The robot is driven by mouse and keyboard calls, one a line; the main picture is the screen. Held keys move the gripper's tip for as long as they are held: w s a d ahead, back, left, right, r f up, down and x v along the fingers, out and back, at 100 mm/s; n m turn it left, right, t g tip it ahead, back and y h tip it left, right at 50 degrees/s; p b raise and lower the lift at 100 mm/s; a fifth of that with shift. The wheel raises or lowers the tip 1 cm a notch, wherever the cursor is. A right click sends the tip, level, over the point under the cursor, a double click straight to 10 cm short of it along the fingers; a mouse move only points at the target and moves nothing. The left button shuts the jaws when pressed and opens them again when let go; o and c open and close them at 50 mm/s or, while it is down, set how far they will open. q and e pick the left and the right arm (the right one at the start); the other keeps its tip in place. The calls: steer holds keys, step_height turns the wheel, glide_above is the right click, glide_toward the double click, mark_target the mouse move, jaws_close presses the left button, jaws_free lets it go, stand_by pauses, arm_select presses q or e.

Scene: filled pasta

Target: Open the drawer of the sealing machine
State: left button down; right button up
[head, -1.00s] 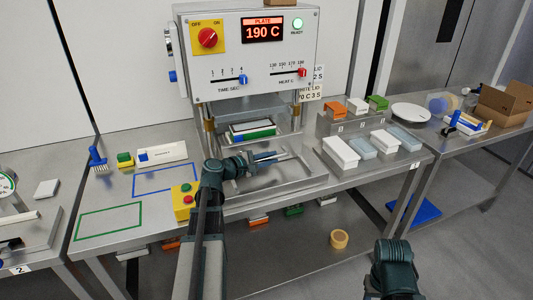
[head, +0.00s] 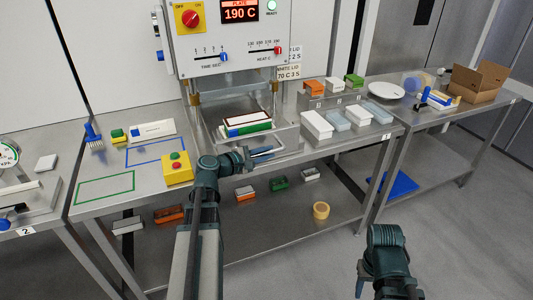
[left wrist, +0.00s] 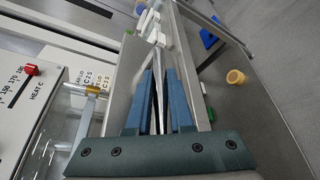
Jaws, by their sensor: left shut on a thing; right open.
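The sealing machine (head: 230,45) stands on the steel table, its display reading 190 C. Its drawer (head: 286,137) is out toward me below the press plate. A stack of coloured frames and a white piece (head: 247,122) lies on it, with most of its top in view. My left gripper (head: 262,152) is at the drawer's front edge, shut on a thin metal bar that looks like the drawer handle. In the left wrist view the bar (left wrist: 159,100) runs between the two blue fingers. My right gripper (head: 362,288) is open and empty at the bottom right, partly cut off.
A yellow button box (head: 177,168) stands close left of my left arm. White and pale blue trays (head: 317,125) stand right of the machine. A tape roll (head: 321,210) and small boxes lie on the lower shelf.

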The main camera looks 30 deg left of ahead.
arm_select(q)
steer(key=c, duration=0.8)
jaws_free()
steer(key=p+v, duration=0.3)
steer(key=v, duration=1.1)
steer(key=shift+w, duration=0.15)
